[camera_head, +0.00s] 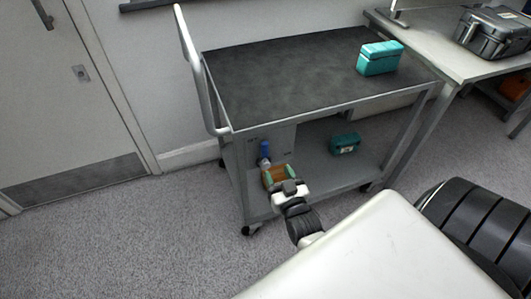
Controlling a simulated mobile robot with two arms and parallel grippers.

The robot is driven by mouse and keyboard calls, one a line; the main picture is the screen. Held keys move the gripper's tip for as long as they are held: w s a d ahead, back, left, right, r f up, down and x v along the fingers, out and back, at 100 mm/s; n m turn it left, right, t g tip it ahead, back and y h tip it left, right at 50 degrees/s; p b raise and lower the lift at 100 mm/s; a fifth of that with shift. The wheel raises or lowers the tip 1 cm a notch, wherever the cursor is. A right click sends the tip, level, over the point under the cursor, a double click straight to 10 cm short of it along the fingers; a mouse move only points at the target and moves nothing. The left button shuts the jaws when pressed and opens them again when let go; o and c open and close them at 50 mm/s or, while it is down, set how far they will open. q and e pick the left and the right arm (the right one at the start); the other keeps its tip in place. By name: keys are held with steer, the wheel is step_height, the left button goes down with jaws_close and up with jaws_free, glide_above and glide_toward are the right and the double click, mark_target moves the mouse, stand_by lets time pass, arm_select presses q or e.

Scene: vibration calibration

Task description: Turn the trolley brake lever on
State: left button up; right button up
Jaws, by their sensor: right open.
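The trolley (285,73) stands against the wall with a dark top and a white push handle at its left end. A small blue lever (265,149) points up on the grey panel below the top. Small marks on the panel are too small to read. My right gripper (277,169) reaches in from the lower right and is open, with green fingers. It is just below the lever in the picture; I cannot tell whether it touches it. An orange-brown patch shows between the fingers. The lever's lower end is partly hidden. My left gripper is not in view.
A teal case (379,59) stands on the trolley top and a darker green case (344,143) on its lower shelf. A workbench (430,50) with a grey case (494,33) is at the right. A door (65,100) is at the left. The floor left of the trolley is clear.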

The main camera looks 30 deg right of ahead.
mark_target(266, 149)
steer(key=x, duration=0.9)
steer(key=shift+f+b, duration=0.1)
steer(key=shift+b, duration=0.3)
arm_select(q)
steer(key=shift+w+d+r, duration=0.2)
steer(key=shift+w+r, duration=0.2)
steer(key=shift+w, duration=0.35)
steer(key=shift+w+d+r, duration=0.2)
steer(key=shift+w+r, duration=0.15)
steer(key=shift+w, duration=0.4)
arm_select(e)
steer(key=shift+w+d, duration=0.2)
steer(key=shift+w, duration=0.25)
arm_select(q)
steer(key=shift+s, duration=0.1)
arm_select(e)
jaws_close()
